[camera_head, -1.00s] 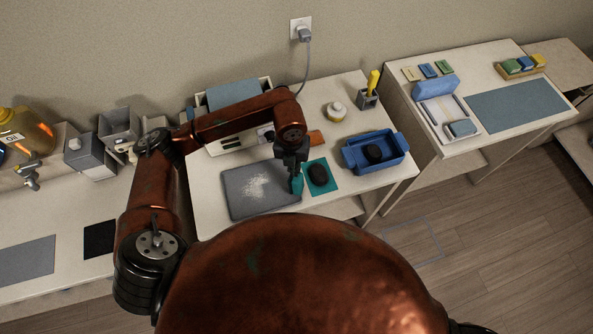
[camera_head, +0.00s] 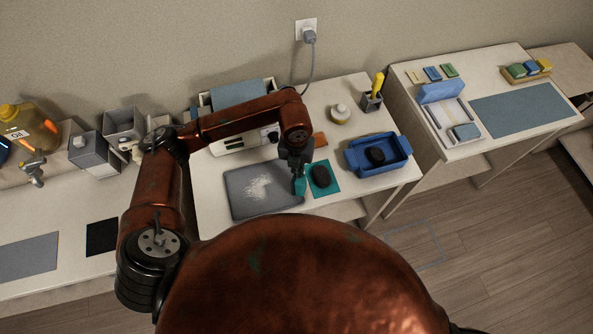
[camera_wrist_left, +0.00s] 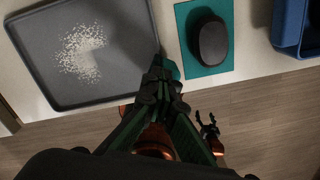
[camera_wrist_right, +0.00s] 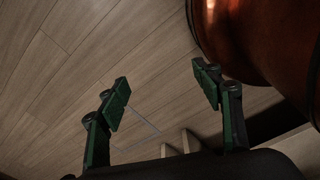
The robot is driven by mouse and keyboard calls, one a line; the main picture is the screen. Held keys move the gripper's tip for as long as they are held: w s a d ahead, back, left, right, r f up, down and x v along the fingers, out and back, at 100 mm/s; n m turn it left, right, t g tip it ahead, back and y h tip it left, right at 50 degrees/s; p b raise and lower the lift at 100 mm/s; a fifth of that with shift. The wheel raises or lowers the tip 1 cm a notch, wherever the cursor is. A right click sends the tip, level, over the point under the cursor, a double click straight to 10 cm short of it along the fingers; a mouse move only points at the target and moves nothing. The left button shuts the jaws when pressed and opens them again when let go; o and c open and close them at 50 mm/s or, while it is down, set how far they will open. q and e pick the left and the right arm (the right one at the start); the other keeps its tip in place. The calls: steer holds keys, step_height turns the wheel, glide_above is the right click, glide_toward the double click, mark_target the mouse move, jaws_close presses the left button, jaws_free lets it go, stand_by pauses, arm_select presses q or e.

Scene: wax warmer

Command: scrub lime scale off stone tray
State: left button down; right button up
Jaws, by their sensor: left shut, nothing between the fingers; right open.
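The grey stone tray (camera_head: 238,206) lies flat on the middle table. A white speckled patch of lime scale (camera_head: 258,188) is near its middle; tray (camera_wrist_left: 120,35) and patch (camera_wrist_left: 80,52) also show in the left wrist view. My left gripper (camera_head: 299,190) is shut and empty, pointing down by the tray's right edge; its fingertips (camera_wrist_left: 162,70) show there in the left wrist view. A dark oval pad (camera_head: 320,175) rests on a teal mat (camera_head: 333,187), just right of the gripper. My right gripper (camera_wrist_right: 162,84) is open and empty over the wooden floor.
A blue tub (camera_head: 403,151) holding another dark oval piece (camera_head: 376,156) stands right of the mat. A white-capped jar (camera_head: 340,114) and a holder with a yellow-handled tool (camera_head: 377,85) are behind. A plugged-in appliance (camera_head: 225,146) stands behind the tray.

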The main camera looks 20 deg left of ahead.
arm_select(q)
steer(key=shift+a+f, duration=0.1)
stand_by(0.3)
arm_select(e)
steer(key=shift+a, duration=0.15)
arm_select(q)
steer(key=shift+w+r, duration=0.1)
steer(key=shift+r, duration=0.1)
arm_select(e)
steer(key=shift+w+a, duration=0.1)
steer(key=shift+a, duration=0.25)
arm_select(q)
steer(key=a, duration=0.5)
steer(key=shift+s+a+r, duration=0.25)
steer(key=shift+s+a, duration=0.05)
steer(key=shift+s, duration=0.1)
arm_select(e)
steer(key=shift+d+f, duration=0.15)
steer(key=shift+d, duration=0.25)
arm_select(q)
steer(key=shift+f, duration=0.2)
arm_select(e)
steer(key=shift+a+f, duration=0.15)
steer(key=shift+a, duration=0.15)
arm_select(q)
steer(key=shift+f+b, duration=0.4)
steer(key=shift+b, duration=0.25)
arm_select(e)
steer(key=shift+d+f, duration=0.25)
steer(key=shift+f, duration=0.15)
